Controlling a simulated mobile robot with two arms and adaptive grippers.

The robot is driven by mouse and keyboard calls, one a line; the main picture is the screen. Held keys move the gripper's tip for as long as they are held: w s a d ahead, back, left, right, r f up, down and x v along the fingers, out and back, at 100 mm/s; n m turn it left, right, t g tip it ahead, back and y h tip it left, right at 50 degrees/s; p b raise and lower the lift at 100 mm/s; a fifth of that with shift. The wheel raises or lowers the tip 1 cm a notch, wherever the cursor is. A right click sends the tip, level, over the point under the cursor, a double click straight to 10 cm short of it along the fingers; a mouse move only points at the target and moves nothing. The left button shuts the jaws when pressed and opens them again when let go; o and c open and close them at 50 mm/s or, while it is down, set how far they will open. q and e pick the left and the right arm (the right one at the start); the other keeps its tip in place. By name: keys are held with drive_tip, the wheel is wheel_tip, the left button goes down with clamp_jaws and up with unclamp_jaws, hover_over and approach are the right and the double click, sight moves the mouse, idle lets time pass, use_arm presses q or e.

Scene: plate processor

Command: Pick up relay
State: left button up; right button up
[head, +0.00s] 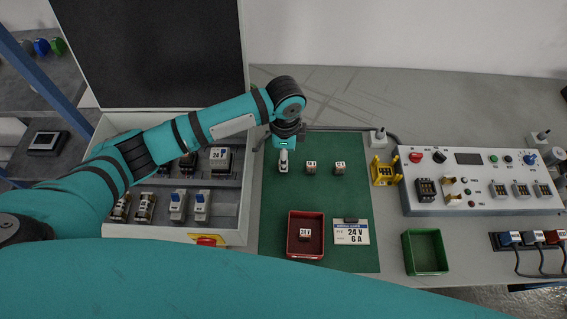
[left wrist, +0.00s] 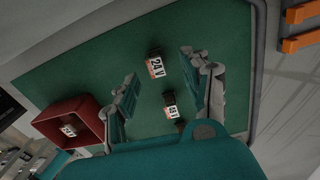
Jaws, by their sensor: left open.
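Two small relays stand on the green mat (head: 350,205): a left relay (head: 311,167) and a right relay (head: 340,168). In the left wrist view, one relay labelled 24V (left wrist: 156,67) lies ahead of the fingers, and another relay (left wrist: 172,112) with a less clear label sits lower, between them. A third relay (head: 305,234) is in the red tray (head: 292,248). My left gripper (head: 284,160) is over the mat's upper left, left of the two relays. Its fingers (left wrist: 160,70) are apart with nothing held. My right gripper is not in view.
A card reading 24 V 6 A (head: 351,232) lies beside the red tray. A green tray (head: 425,252), a yellow holder (head: 383,172) and a control panel (head: 480,182) are to the right. An open cabinet (head: 228,236) with devices is to the left.

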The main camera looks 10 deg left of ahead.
use_arm(q)
drive_tip(key=shift+s+a+f+p, duration=0.1)
drive_tip(key=shift+s+f+p, duration=0.05)
drive_tip(key=shift+f, duration=0.5)
drive_tip(key=shift+s+a+f+p, duration=0.1)
drive_tip(key=shift+f+p, duration=0.05)
drive_tip(key=shift+f, duration=1)
clamp_jaws()
